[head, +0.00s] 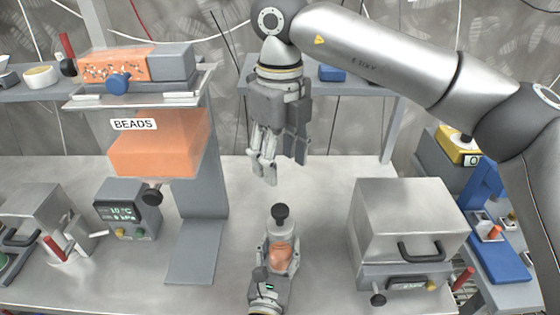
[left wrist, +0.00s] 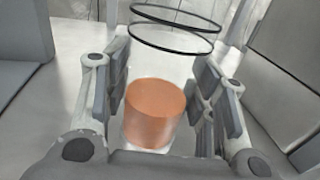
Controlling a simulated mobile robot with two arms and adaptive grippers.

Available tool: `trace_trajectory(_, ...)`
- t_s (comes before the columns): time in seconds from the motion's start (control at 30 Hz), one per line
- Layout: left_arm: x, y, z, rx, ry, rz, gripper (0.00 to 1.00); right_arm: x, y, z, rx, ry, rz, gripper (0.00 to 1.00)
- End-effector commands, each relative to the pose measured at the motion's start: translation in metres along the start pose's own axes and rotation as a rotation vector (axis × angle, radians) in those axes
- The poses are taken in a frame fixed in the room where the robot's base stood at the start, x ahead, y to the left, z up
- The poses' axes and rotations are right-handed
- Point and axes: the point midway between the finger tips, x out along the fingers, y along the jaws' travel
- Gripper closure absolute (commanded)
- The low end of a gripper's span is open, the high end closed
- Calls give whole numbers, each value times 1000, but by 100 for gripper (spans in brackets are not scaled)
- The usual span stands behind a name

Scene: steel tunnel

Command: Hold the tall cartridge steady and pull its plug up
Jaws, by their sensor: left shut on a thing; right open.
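The tall cartridge (head: 281,254) stands upright on the bench at bottom centre in the head view, with orange contents. Its dark plug (head: 280,212) has a round knob on top. My left gripper (head: 280,262) is shut around the cartridge's body from the near side and hides part of it. In the left wrist view the orange contents (left wrist: 154,112) show between the finger pads, with two thin black rings (left wrist: 172,42) above them. My right gripper (head: 277,167) hangs open and empty, fingers down, above and slightly left of the knob, apart from it.
A bead dispenser (head: 158,150) on a grey stand is left of the cartridge. A control box (head: 128,208) with a display sits farther left. A steel box with a dark handle (head: 408,225) stands on the right. The bench between stand and steel box is mostly clear.

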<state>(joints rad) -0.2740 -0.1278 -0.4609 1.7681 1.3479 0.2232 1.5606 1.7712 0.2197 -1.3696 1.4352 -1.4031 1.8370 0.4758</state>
Motion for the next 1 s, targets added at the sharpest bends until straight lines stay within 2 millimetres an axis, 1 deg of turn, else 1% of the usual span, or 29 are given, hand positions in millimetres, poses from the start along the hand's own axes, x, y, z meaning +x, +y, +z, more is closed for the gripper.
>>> trace_trajectory(0.17,0,0,0,0,0,0,77,0,0,0,0,0,0,46)
trace_trajectory(0.2,0,0,0,0,0,0,43,0,0,0,0,0,0,46)
trace_trajectory(0.37,0,0,0,0,0,0,23,0,0,0,0,0,0,46)
trace_trajectory(0.67,0,0,0,0,0,0,23,0,0,0,0,0,0,46)
trace_trajectory(0.77,-5,0,-1,1,1,0,23,0,0,0,0,0,0,46)
trace_trajectory(0.87,-18,0,-1,2,3,-1,23,0,0,0,0,0,0,46)
trace_trajectory(1.0,-48,0,-2,4,4,-3,23,0,0,0,0,-1,0,46)
